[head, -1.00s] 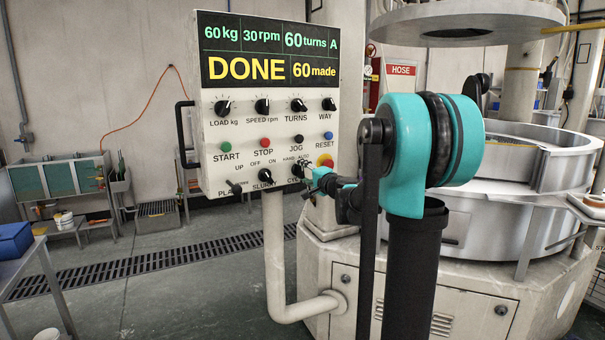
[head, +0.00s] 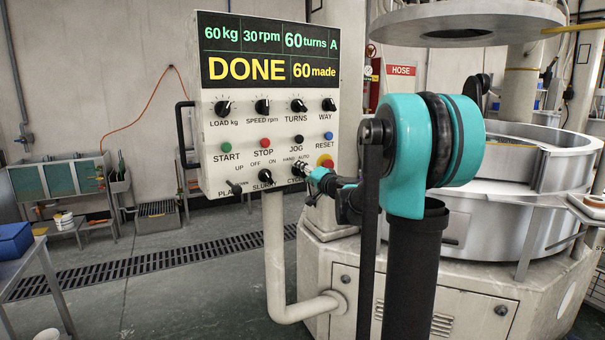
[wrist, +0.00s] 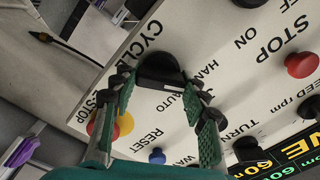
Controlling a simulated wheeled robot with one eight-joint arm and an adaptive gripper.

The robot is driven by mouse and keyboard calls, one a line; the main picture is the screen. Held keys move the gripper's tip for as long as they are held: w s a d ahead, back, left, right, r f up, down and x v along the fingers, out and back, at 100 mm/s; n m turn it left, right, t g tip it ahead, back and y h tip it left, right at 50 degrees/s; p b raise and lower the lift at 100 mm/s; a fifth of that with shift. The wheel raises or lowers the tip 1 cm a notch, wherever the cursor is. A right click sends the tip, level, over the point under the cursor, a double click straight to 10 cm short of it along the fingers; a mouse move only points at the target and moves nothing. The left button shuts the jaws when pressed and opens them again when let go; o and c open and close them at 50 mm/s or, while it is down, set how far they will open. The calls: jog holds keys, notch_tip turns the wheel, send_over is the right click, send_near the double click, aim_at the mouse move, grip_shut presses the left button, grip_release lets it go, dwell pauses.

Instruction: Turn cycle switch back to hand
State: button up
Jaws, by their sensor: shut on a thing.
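The cycle switch (wrist: 160,68) is a black knob low on the grey control panel, with HAND and AUTO lettered beside it and CYCLE on the other side. In the wrist view my gripper (wrist: 163,88) has its green-padded fingers on either side of the knob and is shut on it. In the head view my gripper (head: 308,173) reaches the panel's lower right and mostly covers the switch. The panel display (head: 268,52) reads DONE, 60 made, with an A at top right.
The red emergency stop on yellow (wrist: 104,122) and the blue RESET button (wrist: 157,156) are close to my fingers. The black JOG button (head: 296,139) and the SLURRY knob (head: 265,175) are also near. The lapping machine (head: 480,220) stands to the right.

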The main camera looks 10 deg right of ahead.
jog(key=o, duration=1.2)
jog(key=shift+s, duration=0.1)
jog(key=v, duration=1.2)
